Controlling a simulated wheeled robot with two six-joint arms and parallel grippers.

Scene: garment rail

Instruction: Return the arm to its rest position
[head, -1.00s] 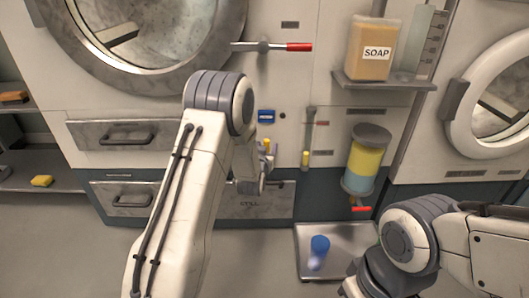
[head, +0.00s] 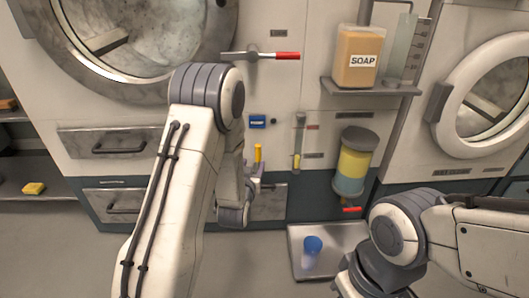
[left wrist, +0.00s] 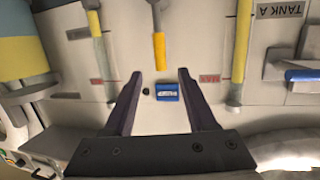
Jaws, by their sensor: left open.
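My left arm comes in from the left of the head view and bends down at its elbow. Its gripper (head: 255,170) is small and partly hidden behind the wrist, in front of the machine's lower panel. In the left wrist view the two dark fingers (left wrist: 159,76) stand wide apart with nothing between them. A blue label (left wrist: 168,92) and a yellow-ended handle (left wrist: 159,50) show on the panel beyond them. My right arm is folded at the lower right of the head view, and its gripper does not show.
A shelf (head: 372,90) holds a soap container (head: 357,66). A yellow-and-blue canister (head: 352,165) hangs below. A blue cup (head: 312,246) stands on a metal tray (head: 342,238) on the floor. A red-tipped lever (head: 287,56) sticks out beside the round door. Floor at lower left is clear.

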